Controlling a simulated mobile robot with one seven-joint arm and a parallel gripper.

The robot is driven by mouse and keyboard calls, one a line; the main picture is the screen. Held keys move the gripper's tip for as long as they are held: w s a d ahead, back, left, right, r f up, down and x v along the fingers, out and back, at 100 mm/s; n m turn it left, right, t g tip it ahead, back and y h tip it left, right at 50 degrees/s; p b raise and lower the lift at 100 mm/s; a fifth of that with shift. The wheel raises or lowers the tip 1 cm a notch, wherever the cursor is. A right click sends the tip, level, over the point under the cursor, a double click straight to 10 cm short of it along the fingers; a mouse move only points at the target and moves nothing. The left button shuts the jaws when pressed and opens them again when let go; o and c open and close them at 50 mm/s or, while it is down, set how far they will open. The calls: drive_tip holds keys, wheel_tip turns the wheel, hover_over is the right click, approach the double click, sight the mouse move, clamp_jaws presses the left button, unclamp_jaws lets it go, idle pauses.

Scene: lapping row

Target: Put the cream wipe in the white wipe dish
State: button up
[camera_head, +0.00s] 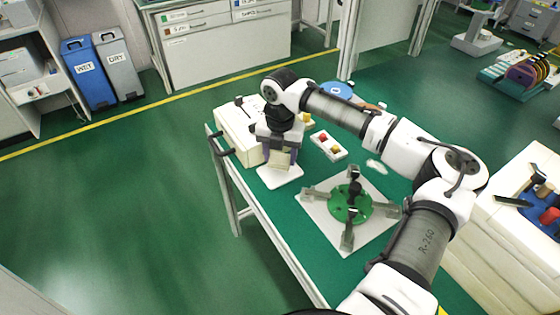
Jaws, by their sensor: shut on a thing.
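My gripper (279,148) is at the left part of the green-topped table and points down, with its fingers shut on the cream wipe (279,160). The cream wipe hangs below the fingers as a small pale piece. Directly beneath it in the picture is a flat white dish (283,179), which looks like the white wipe dish. The wipe overlaps the back of the dish in this view. I cannot tell whether it touches the dish or is a little above it. My gripper and the wipe hide the dish's back part.
A white box (238,132) stands left of my gripper. A white tray (320,141) with small red and yellow pieces lies to the right. A grey plate (318,213) with a green disc (350,207) and upright metal arms fills the table's middle. A blue round thing (335,89) is behind.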

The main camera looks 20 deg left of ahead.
sight(280, 158)
drive_tip(key=shift+f, duration=1.5)
drive_tip(key=shift+f, duration=0.1)
drive_tip(key=o, duration=1)
wheel_tip(280, 158, up, 12)
drive_tip(key=b, duration=0.1)
